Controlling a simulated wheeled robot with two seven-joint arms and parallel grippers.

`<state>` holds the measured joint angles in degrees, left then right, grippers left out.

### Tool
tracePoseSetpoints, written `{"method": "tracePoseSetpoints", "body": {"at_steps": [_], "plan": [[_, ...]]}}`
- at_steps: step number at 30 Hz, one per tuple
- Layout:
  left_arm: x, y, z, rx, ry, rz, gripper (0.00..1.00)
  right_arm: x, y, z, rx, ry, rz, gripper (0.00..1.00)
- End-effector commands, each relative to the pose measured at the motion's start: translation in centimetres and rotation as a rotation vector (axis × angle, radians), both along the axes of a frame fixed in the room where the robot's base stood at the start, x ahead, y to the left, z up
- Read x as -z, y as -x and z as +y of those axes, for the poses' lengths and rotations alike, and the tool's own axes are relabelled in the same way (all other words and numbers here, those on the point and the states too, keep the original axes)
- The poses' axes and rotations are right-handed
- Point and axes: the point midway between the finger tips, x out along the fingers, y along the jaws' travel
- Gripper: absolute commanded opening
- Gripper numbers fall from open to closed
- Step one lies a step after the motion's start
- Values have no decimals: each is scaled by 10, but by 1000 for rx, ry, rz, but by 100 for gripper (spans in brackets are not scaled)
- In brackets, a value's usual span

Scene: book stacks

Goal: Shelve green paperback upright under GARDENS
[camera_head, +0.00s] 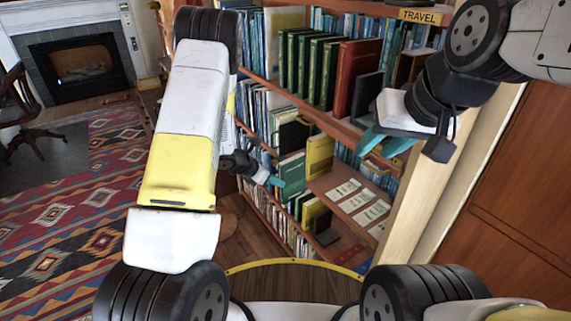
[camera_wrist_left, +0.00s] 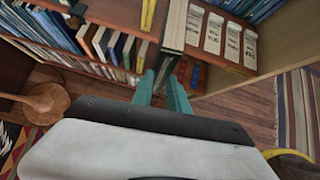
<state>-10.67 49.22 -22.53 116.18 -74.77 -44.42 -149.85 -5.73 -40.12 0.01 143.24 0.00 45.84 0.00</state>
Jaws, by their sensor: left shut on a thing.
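The green paperback (camera_head: 292,172) is at the middle shelf in the head view, beside other books. My left gripper (camera_head: 274,181) reaches in from the left and is shut on it. In the left wrist view the teal fingers of my left gripper (camera_wrist_left: 164,84) point at the book (camera_wrist_left: 174,28), seen nearly edge-on; its lower end is between the fingertips. I cannot tell whether it touches the shelf. My right gripper (camera_head: 385,141) is empty in front of the right side of the bookcase, its teal fingers apart. No GARDENS label is readable.
A yellow book (camera_head: 320,155) stands right of the green paperback. White cards (camera_head: 359,200) lie on the shelf board to the right. Tall green volumes and a red book (camera_head: 353,75) fill the shelf above. A TRAVEL sign (camera_head: 420,16) is at top right.

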Motion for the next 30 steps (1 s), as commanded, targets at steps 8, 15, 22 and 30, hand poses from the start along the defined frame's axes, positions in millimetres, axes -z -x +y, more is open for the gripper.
{"method": "tracePoseSetpoints", "body": {"at_steps": [8, 15, 22, 30], "plan": [[3, -2, 11, 91, -31, -47, 0, 0, 0, 0, 0, 0, 0, 36], [2, -1, 11, 89, -28, -49, 0, 0, 0, 0, 0, 0, 0, 36], [2, -11, -3, 91, -29, -49, 0, 0, 0, 0, 0, 0, 0, 36], [2, -31, -29, 91, -28, -50, 0, 0, 0, 0, 0, 0, 0, 36]]}}
